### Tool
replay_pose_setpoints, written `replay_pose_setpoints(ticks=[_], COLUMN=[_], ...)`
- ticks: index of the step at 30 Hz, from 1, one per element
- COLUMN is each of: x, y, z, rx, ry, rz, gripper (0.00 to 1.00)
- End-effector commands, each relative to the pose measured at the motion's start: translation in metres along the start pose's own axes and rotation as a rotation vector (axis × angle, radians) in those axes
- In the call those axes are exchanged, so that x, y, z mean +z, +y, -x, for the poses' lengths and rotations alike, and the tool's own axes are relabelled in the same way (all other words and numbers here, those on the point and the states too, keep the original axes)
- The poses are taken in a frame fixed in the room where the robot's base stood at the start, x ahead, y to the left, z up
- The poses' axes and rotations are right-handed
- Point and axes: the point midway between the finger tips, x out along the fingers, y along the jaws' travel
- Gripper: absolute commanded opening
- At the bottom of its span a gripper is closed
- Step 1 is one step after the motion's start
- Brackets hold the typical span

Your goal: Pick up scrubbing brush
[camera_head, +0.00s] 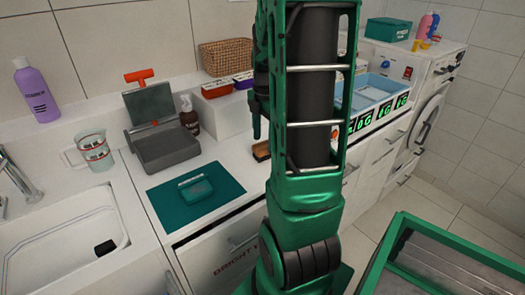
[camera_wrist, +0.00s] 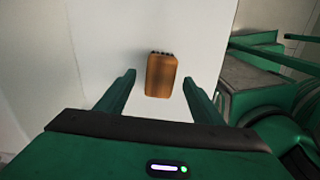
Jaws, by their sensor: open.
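The scrubbing brush (camera_wrist: 161,76) shows in the wrist view as a brown wooden block with dark bristles at its far edge. It lies on a white surface. In the head view the brush (camera_head: 261,151) lies on the white counter, partly hidden behind my arm. My gripper (camera_wrist: 159,82) is open, with one green finger on each side of the brush in the picture and a visible gap on both sides. It is not shut on anything. In the head view my gripper is mostly hidden by my arm; I cannot tell its exact height over the brush.
A grey open case (camera_head: 170,148), a dark brown bottle (camera_head: 189,116) and a white block (camera_head: 222,113) stand behind. A blue tray (camera_head: 368,94) is to the right. The sink (camera_head: 62,247) is at left.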

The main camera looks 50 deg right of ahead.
Motion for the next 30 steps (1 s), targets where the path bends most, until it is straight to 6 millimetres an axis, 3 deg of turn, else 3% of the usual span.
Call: replay_pose_setpoints(ticks=[6,16,22,30], x=[-0.002,-0.002,-0.002,-0.002], y=[-0.002,-0.001,-0.001,-0.001], z=[-0.029,-0.034,-0.034,-0.034], rx=[-0.002,0.001,0.001,0.001], ry=[0.002,0.002,0.002,0.002], rz=[-0.001,0.000,0.000,0.000], gripper=[0.61,0.61,0.15,0.15])
